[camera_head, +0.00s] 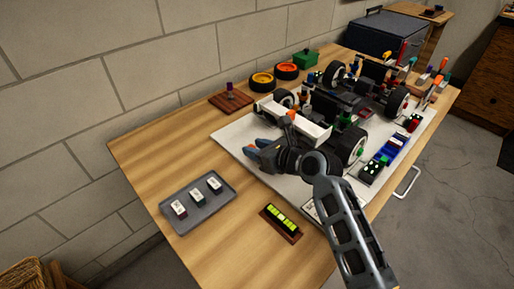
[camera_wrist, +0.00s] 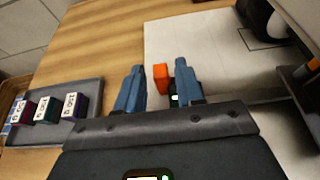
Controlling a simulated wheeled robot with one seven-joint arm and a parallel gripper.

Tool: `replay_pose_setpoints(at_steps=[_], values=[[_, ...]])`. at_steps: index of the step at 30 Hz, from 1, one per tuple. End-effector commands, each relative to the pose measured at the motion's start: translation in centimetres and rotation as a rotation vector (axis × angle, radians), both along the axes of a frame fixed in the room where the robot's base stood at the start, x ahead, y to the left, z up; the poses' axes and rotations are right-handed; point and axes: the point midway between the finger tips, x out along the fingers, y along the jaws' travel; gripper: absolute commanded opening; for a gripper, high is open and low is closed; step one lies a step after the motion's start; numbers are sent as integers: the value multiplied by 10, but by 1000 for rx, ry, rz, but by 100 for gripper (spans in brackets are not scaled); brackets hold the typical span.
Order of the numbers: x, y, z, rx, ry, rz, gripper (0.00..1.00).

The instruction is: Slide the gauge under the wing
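My gripper (camera_head: 254,149) is low over the white mat, in front of the car's white wing (camera_head: 301,126). In the wrist view my gripper (camera_wrist: 159,67) has its two blue fingers apart. A small orange piece (camera_wrist: 161,77) shows between them, nearer the right finger, with a dark and white part beside it. I cannot tell whether it is the gauge or whether a finger touches it. Three small blocks with white marked faces (camera_head: 197,197) stand in the grey tray (camera_head: 205,221).
The car (camera_head: 345,105) stands on the white mat (camera_head: 237,129). A green level (camera_head: 281,218) lies near the table's front edge. Orange and yellow wheel rings (camera_head: 262,82), a green box (camera_head: 305,58) and a dark toolbox (camera_head: 385,33) stand behind. Bare wood lies between tray and mat.

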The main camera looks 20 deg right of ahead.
Motion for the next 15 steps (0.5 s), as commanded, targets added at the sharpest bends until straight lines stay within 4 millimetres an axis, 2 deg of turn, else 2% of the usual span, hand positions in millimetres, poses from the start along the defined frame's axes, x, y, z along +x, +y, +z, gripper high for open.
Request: replay_pose_setpoints(at_steps=[1,11,15], values=[[0,0,0,0,0,0,32],[0,0,0,0,0,0,1],[0,0,0,0,0,0,0]])
